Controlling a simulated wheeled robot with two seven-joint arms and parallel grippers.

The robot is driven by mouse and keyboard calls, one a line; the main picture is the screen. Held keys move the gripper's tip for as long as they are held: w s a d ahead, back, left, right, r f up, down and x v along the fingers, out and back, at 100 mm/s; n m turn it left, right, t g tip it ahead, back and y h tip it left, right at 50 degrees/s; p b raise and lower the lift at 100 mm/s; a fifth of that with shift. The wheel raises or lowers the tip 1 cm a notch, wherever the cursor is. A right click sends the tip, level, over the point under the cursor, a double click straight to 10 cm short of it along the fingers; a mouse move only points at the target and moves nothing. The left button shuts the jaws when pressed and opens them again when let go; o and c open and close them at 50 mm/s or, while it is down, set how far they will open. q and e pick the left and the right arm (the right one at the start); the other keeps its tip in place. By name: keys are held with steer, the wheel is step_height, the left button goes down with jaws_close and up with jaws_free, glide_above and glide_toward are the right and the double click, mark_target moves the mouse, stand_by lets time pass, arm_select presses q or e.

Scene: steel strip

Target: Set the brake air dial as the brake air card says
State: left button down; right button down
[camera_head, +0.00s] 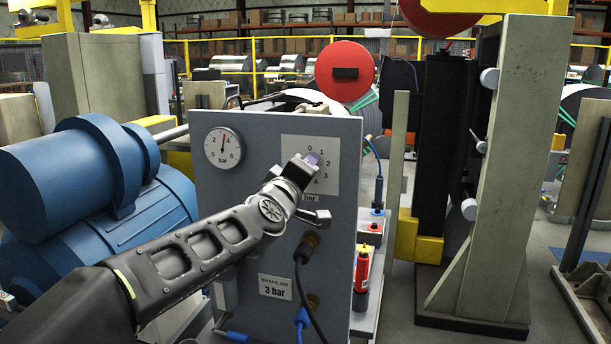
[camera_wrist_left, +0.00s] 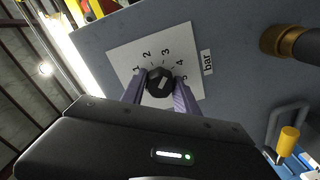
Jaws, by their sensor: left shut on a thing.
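The brake air card (camera_head: 275,287) on the grey panel reads "BRAKE AIR 3 bar". The dial's white scale plate (camera_head: 325,178) is numbered, with "bar" below. My left gripper (camera_head: 308,162) is at the plate and covers much of the dial in the head view. In the left wrist view, its two fingers (camera_wrist_left: 160,90) are shut on the dark dial knob (camera_wrist_left: 160,77), one on each side. The knob's pale mark slants towards the upper right, roughly the 3 to 4 side; its exact setting is unclear. My right gripper is not in view.
A round bar gauge (camera_head: 223,148) on the panel has its red needle nearly straight up, between 2 and 4. Hose fittings (camera_head: 306,247) jut out below the dial. A blue motor (camera_head: 110,180) stands left; a red bottle (camera_head: 362,267) stands right of the panel.

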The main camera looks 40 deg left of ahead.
arm_select(q)
steer(key=shift+n, duration=1.2)
steer(key=c, duration=0.9)
jaws_free()
steer(key=shift+c, duration=0.2)
steer(key=v, duration=0.7)
steer(key=shift+s+d, duration=0.15)
steer(key=shift+s, duration=0.2)
steer(key=shift+b, duration=0.3)
